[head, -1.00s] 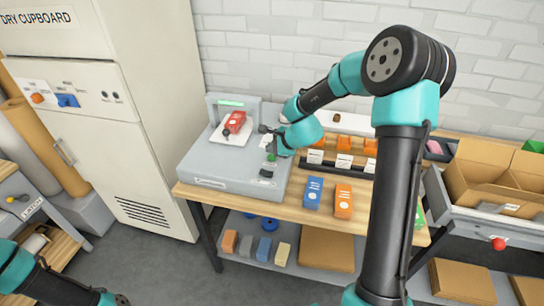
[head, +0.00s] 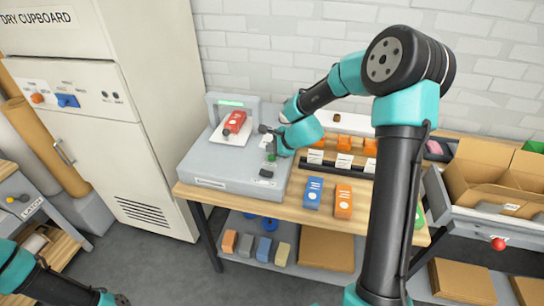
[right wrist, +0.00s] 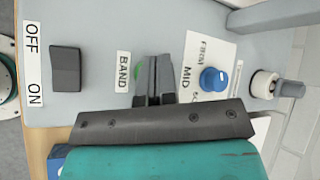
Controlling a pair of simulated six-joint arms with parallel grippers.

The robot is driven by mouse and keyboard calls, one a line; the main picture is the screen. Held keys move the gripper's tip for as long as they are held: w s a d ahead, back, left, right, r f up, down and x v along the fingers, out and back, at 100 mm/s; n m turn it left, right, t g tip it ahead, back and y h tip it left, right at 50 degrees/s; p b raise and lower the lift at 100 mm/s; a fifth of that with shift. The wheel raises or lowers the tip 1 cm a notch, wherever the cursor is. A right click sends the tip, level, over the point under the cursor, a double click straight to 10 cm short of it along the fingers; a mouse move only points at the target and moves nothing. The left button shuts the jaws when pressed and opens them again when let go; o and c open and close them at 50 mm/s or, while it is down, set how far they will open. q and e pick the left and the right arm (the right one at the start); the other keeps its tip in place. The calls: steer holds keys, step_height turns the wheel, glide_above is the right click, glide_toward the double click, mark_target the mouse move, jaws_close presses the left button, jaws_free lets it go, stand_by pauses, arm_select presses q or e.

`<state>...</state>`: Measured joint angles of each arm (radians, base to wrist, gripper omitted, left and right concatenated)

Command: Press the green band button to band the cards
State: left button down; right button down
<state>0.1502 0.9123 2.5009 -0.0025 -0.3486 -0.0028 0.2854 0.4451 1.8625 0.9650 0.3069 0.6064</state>
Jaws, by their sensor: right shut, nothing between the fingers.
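The grey banding machine (head: 215,168) stands on the left end of the wooden bench. A red card pack (head: 234,122) lies on its white plate, under the machine's arch. My right gripper (right wrist: 155,84) is shut and empty, over the machine's control panel beside the BAND label (right wrist: 123,72). A sliver of the green band button (right wrist: 138,73) shows at the fingers' left edge in the right wrist view; the fingers hide the rest. I cannot tell whether they touch it.
A black OFF/ON rocker (right wrist: 66,68) and a blue knob (right wrist: 212,79) flank my right gripper. Blue (head: 313,193) and orange (head: 343,200) packs stand on the bench to the right, in front of a dark rack. An open carton (head: 480,180) is further right.

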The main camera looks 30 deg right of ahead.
mark_target(272, 157)
steer(key=shift+f, duration=0.95)
stand_by(1.6)
steer(key=shift+r, duration=0.95)
steer(key=shift+r, duration=2.5)
